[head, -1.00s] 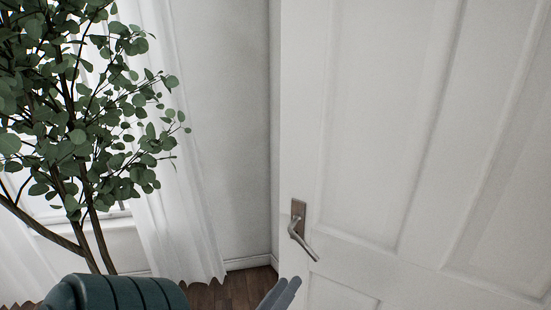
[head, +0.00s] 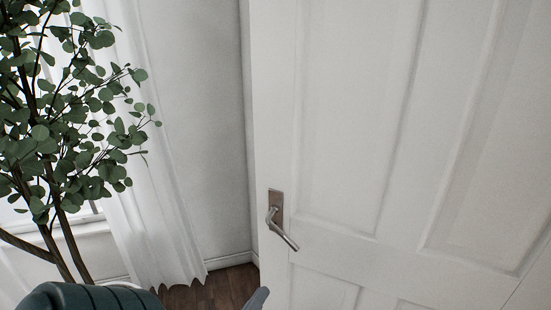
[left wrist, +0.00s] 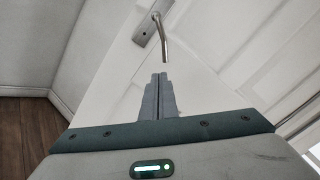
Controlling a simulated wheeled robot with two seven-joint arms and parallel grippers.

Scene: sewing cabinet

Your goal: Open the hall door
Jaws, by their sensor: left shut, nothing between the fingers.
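The hall door (head: 345,130) is white and panelled and fills the right half of the head view. Its metal lever handle (head: 283,230) sits on a plate near the door's left edge, the lever slanting down to the right in the picture. My left gripper (head: 260,298) shows only in part at the bottom edge, below the handle. In the left wrist view its fingers (left wrist: 158,80) are shut and empty. The handle (left wrist: 160,40) is beyond the fingertips there, apart from them in the picture. I cannot tell whether the door is ajar. My right gripper is out of view.
A leafy potted tree (head: 70,130) stands at the left, in front of white curtains (head: 145,190) and a window. A grey-white wall (head: 205,130) lies between the curtains and the door. A patch of dark wooden floor (head: 215,288) shows clear below it.

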